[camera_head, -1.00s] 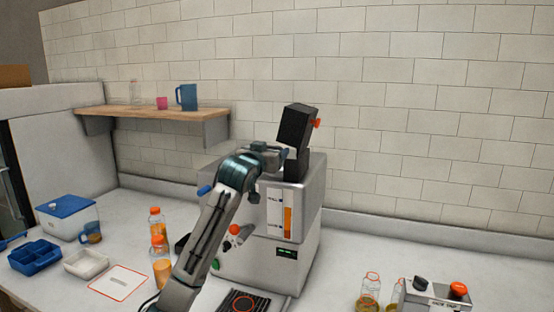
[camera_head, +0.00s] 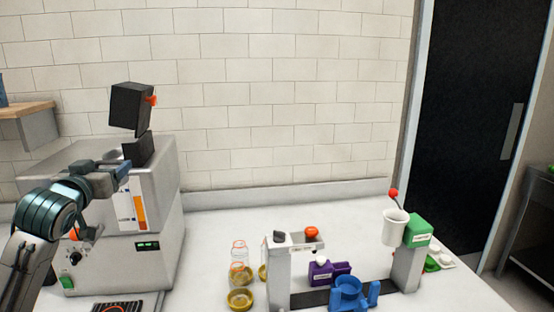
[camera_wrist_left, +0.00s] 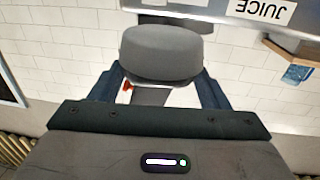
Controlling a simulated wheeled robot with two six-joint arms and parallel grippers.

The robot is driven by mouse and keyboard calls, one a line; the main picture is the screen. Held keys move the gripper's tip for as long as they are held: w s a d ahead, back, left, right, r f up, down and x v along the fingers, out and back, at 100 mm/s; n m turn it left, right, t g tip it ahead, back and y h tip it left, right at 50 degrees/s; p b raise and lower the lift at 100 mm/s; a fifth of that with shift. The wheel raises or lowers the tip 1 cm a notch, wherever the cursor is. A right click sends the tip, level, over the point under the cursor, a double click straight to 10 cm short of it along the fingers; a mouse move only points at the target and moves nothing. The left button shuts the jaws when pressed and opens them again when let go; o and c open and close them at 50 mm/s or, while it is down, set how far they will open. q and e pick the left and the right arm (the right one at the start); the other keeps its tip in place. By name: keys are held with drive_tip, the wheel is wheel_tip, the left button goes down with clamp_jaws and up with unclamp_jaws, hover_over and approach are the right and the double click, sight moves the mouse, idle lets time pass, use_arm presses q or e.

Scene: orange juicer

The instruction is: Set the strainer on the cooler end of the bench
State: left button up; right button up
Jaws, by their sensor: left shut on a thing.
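My left gripper (camera_head: 124,168) is at the upper front of the steel juicer (camera_head: 160,178). In the left wrist view its two blue fingers (camera_wrist_left: 157,92) are shut on a dark grey, rounded thing (camera_wrist_left: 162,52). I cannot tell for sure whether this is the strainer. A black block (camera_head: 131,108) with an orange knob stands above the juicer, just beyond the gripper in the head view. No other strainer can be made out. The cooler end of the bench (camera_head: 220,225) is outside the current view. My right gripper is not in view.
Glass jars (camera_head: 240,272) stand right of the juicer. Beside them is a grey two-post unit (camera_head: 278,262) with a purple block (camera_head: 322,273), a blue part (camera_head: 348,290) and a white cup (camera_head: 395,228). A dark door (camera_head: 470,110) is at right. Bench between juicer and jars is clear.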

use_arm(q)
drive_tip(key=s+d+f+m+h, duration=0.2)
drive_tip(key=d+f+h, duration=0.1)
drive_tip(key=d+f, duration=0.65)
drive_tip(key=s+d+f+m+h, duration=0.1)
drive_tip(key=s+d+f+h, duration=0.15)
drive_tip(key=d+f, duration=0.65)
drive_tip(key=s+d+f+n+y, duration=0.1)
drive_tip(key=s+d+f+y, duration=0.2)
drive_tip(key=s+f, duration=1.1)
drive_tip(key=shift+s+d+f, duration=0.15)
drive_tip(key=shift+s+f, duration=0.2)
drive_tip(key=w+d+r+m+g+h, duration=0.3)
drive_tip(key=w+d+m+g+h, duration=0.1)
drive_tip(key=d+m+g+h, duration=0.3)
drive_tip(key=w+d+r+m+g+h, duration=0.3)
drive_tip(key=d+m+g+h, duration=0.5)
drive_tip(key=h, duration=0.3)
drive_tip(key=shift+w+m+g, duration=0.7)
drive_tip(key=shift+m+g, duration=0.1)
drive_tip(key=shift+m, duration=0.1)
